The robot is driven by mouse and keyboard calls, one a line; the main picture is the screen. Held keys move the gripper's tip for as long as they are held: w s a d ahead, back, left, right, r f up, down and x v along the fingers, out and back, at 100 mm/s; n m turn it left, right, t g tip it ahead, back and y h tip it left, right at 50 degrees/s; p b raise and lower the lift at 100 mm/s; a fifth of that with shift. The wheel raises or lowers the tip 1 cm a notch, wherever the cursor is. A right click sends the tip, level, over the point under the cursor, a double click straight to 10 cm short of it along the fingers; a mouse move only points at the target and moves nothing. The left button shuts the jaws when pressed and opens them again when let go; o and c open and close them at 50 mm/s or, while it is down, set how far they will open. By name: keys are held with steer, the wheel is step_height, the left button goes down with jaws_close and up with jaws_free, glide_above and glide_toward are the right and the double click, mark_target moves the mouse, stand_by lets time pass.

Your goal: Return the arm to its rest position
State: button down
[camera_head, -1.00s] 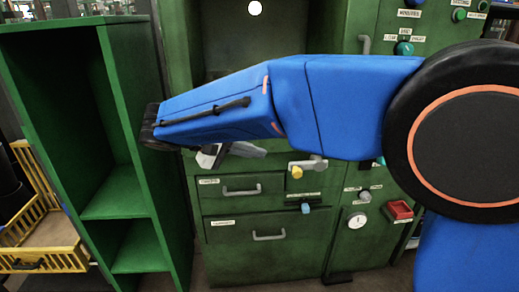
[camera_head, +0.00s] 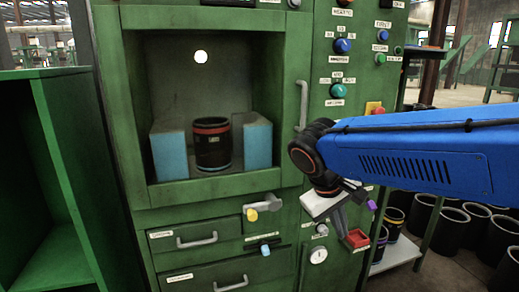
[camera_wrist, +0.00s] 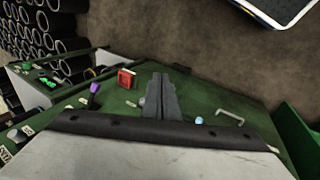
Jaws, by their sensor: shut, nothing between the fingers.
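My blue arm reaches in from the right in the head view, in front of the right side of the green machine (camera_head: 215,198). My gripper (camera_head: 347,236) hangs below the wrist, angled downward, near the machine's lower right panel. In the wrist view my gripper (camera_wrist: 160,78) has its two grey fingers together with nothing between them. A black sleeve with a red-orange band (camera_head: 212,145) stands upright in the machine's open recess between two blue blocks (camera_head: 258,146). The blocks' exact contact with the sleeve cannot be told.
A green shelf (camera_head: 62,180) stands at the left. Several black sleeves (camera_head: 453,222) stand on the floor at the right. A panel with knobs, a gauge (camera_head: 318,255) and a red square part (camera_head: 357,239) lies close to my gripper. Drawer handles (camera_head: 197,240) protrude.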

steer(key=s+d+f+m+t+y, duration=0.1)
steer(key=s+d+f+m+y, duration=0.1)
steer(key=s+d+f, duration=0.2)
steer(key=s+d+f+m+t+y, duration=0.1)
steer(key=s+d+f, duration=0.3)
steer(key=s, duration=0.6)
steer(key=shift+s+d+m+y, duration=0.4)
steer(key=shift+d+m+y, duration=0.2)
steer(key=shift+m+y, duration=0.1)
